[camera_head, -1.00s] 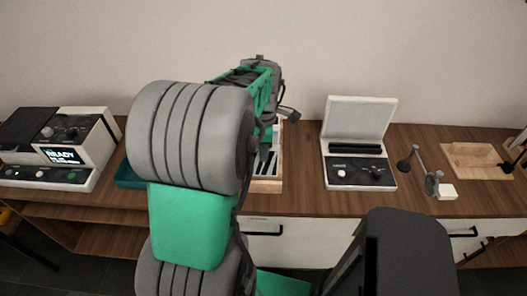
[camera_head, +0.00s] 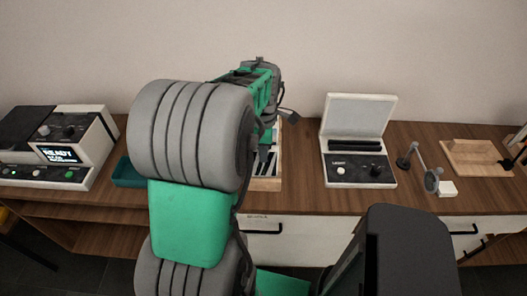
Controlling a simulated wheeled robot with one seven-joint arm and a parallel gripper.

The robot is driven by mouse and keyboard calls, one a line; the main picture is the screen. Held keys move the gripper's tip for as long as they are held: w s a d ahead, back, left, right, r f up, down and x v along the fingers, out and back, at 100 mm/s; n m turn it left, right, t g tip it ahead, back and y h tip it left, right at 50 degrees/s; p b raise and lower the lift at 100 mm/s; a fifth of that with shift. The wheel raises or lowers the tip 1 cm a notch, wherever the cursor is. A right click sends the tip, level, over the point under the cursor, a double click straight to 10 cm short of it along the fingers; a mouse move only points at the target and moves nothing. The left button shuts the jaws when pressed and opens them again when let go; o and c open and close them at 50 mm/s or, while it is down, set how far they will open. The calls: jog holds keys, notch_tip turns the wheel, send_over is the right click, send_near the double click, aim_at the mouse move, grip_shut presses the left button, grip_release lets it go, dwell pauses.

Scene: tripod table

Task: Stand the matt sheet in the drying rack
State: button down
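A light wooden frame (camera_head: 266,184) with dark and pale slats or slots inside stands on the counter, partly hidden behind my arm. It may be the drying rack. I cannot make out the matt sheet in this view. My arm reaches over the counter, with its far end above the wooden frame. My own arm links cover the gripper's fingers, so I cannot see whether they are open or hold anything.
A teal tray (camera_head: 127,175) sits left of my arm, beside a white device with a lit screen (camera_head: 62,154). Right of the frame are an open-lidded light box (camera_head: 352,172), a magnifier stand (camera_head: 431,179), a small white block (camera_head: 447,189) and a wooden board (camera_head: 474,158).

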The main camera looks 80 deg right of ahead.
jog(key=shift+f+b, duration=0.95)
jog(key=shift+f, duration=0.8)
jog(key=c, duration=2.1)
grip_release()
jog(key=o, duration=0.5)
jog(key=shift+o, duration=0.2)
jog(key=shift+r+p, duration=3.35)
jog(key=shift+r, duration=1.2)
